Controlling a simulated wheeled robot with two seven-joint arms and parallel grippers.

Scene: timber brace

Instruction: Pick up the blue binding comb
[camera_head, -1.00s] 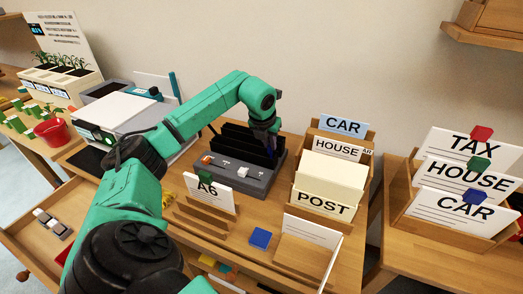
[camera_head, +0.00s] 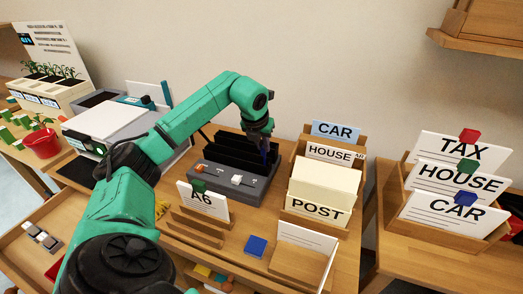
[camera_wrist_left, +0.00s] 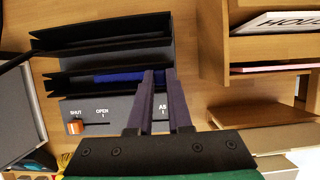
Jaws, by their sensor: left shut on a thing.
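The blue binding comb (camera_wrist_left: 118,77) shows as a dark blue strip lying lengthwise among the black upright plates of the grey binding machine (camera_wrist_left: 188,103). The machine also shows in the head view (camera_head: 225,185), on the desk behind the A6 card. My left gripper (camera_wrist_left: 160,76) reaches down over the machine's right part and is shut on the comb near its right end. The fingers cover that part of the comb. In the head view the left gripper (camera_head: 264,147) is seen from the side, small, and the comb is mostly hidden. My right gripper is out of view.
A wooden card rack with a POST card (camera_head: 317,209) stands close to the right of the machine. An A6 card (camera_head: 203,203) in a wooden stand is in front. A blue block (camera_head: 256,246) lies on the desk. A white printer-like device (camera_head: 105,120) is at left.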

